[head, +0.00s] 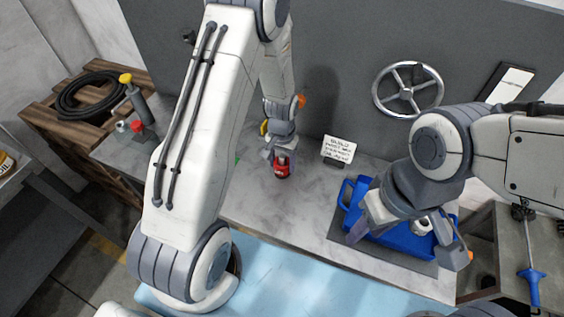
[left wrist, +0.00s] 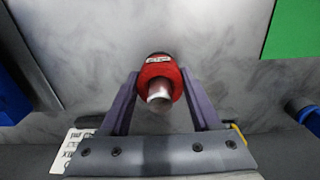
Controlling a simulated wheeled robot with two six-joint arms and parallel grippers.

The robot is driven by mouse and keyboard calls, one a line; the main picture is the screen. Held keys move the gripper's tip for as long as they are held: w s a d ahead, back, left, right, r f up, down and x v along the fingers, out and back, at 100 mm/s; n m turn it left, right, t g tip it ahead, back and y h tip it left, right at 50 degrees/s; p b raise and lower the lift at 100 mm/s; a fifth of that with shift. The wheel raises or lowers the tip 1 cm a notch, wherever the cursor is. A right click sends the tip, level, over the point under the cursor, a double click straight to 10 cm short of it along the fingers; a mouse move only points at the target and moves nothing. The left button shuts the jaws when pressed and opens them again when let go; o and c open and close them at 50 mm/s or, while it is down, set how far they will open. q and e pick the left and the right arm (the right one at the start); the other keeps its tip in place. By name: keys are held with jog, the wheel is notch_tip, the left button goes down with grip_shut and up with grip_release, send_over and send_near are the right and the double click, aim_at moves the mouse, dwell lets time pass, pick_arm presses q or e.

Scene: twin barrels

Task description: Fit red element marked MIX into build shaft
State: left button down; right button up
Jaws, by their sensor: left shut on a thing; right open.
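The red element (head: 282,170) is a small red cylinder with a pale label. It is upright at the grey worktop near the back panel. My left gripper (head: 281,158) is shut on it from above. In the left wrist view the red element (left wrist: 155,72) sits between the two fingers of my left gripper (left wrist: 160,85), its metal stub toward the camera. I cannot tell if its base touches the worktop. My right gripper (head: 408,250) is open over a blue tray (head: 352,194), with a small white and metal part (head: 422,227) between its fingers. No build shaft can be told for sure.
A handwritten card (head: 338,149) stands right of the red element. A handwheel (head: 408,90) is on the grey back panel (head: 335,60). A yellow-topped grey cylinder (head: 137,100) and a red-based part (head: 141,131) stand at the left. A green patch (left wrist: 292,30) shows in the left wrist view.

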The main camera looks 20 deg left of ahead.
pick_arm(q)
jog(key=shift+f+b, duration=0.55)
jog(key=shift+f, duration=0.2)
jog(key=shift+c, duration=0.2)
grip_release()
notch_tip(320, 180, up, 11)
jog(key=shift+f+b, duration=0.2)
jog(key=shift+b, duration=0.45)
jog(key=shift+d, duration=0.1)
jog(key=s+d+r+m, duration=0.3)
jog(key=s+d+r, duration=0.45)
jog(key=d, duration=0.25)
jog(key=s+d+r+m, duration=0.2)
jog(key=s, duration=0.6)
jog(key=s+d+r+m+h, duration=0.1)
jog(key=s+d+r+m, duration=0.1)
jog(key=s, duration=0.6)
